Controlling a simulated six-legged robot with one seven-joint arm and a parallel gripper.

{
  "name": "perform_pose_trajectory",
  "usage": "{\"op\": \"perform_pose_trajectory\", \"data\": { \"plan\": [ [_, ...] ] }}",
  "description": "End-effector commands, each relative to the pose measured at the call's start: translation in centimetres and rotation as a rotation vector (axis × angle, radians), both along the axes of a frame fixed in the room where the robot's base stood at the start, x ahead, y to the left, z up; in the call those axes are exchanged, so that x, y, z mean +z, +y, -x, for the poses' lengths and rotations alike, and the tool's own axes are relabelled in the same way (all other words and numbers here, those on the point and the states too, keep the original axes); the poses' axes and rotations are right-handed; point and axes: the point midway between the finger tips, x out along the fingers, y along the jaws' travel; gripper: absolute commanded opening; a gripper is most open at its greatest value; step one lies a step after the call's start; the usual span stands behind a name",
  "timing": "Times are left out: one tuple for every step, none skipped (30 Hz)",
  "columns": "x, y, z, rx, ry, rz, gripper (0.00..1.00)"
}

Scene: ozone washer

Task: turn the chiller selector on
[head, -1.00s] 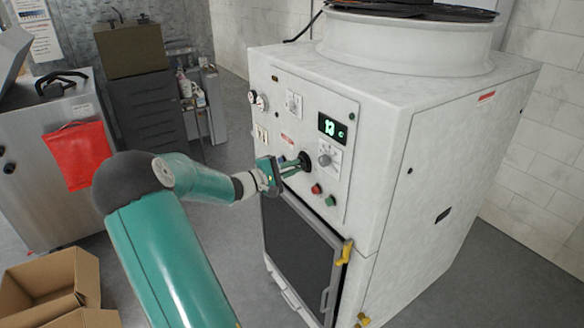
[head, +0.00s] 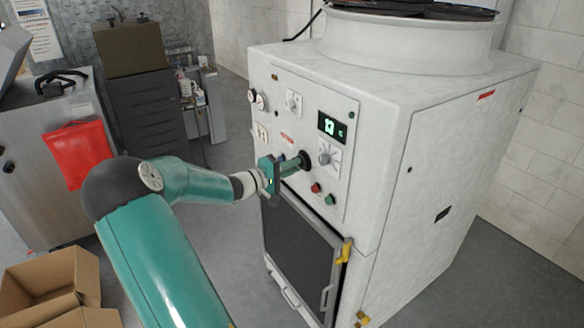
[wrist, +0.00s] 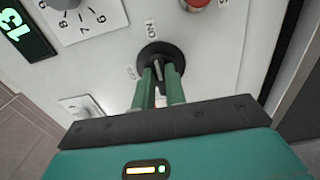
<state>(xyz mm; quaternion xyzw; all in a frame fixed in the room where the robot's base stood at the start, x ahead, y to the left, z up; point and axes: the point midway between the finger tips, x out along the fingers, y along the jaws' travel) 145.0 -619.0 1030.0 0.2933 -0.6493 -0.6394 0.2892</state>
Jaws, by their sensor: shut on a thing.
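The chiller selector is a black round rotary switch (head: 305,157) on the front panel of the white chiller cabinet (head: 345,85). In the wrist view the selector (wrist: 148,52) has a raised bar handle with a pale line on it. An "ON" label (wrist: 152,29) sits above it and an "OFF" label (wrist: 131,72) to its left. The bar lies roughly in line with "ON". My gripper (head: 299,162) is shut on the bar, with one green finger on each side in the wrist view (wrist: 160,77). The fingers hide part of the bar.
A grey dial (head: 325,155), a lit green display (head: 332,128), a red button (head: 316,188) and a green button (head: 330,200) sit close to the selector. Below is a dark door (head: 300,245) with yellow latches. Open cardboard boxes (head: 45,280) stand at lower left.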

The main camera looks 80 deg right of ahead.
Motion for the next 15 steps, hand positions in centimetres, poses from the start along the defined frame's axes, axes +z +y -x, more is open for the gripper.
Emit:
{"op": "perform_pose_trajectory", "data": {
  "plan": [
    [0.09,-0.07,0.02,0.000,-0.001,0.002,0.00],
    [0.09,-0.08,0.03,0.000,-0.001,0.002,0.00],
    [0.09,-0.09,0.02,0.000,-0.001,0.002,0.00],
    [0.09,-0.09,0.02,0.000,-0.001,0.002,0.00],
    [0.09,-0.08,0.03,0.000,-0.001,0.002,0.15],
    [0.09,-0.08,0.03,0.000,-0.002,0.001,0.23],
    [0.09,-0.08,0.03,0.000,-0.002,0.001,0.28],
    [0.08,-0.06,0.03,0.000,-0.002,0.001,0.34],
    [0.07,-0.06,0.03,0.000,-0.002,0.001,0.35],
    [0.06,-0.06,0.03,0.000,-0.001,0.001,0.35],
    [0.06,-0.05,0.02,0.000,-0.001,0.001,0.35],
    [0.05,-0.04,0.01,0.000,-0.001,0.001,0.35],
    [0.05,-0.04,0.01,0.000,-0.001,0.001,0.35],
    [0.04,-0.04,0.02,0.000,-0.001,0.001,0.35],
    [0.04,-0.03,0.01,0.000,-0.001,0.001,0.35]
  ]
}}
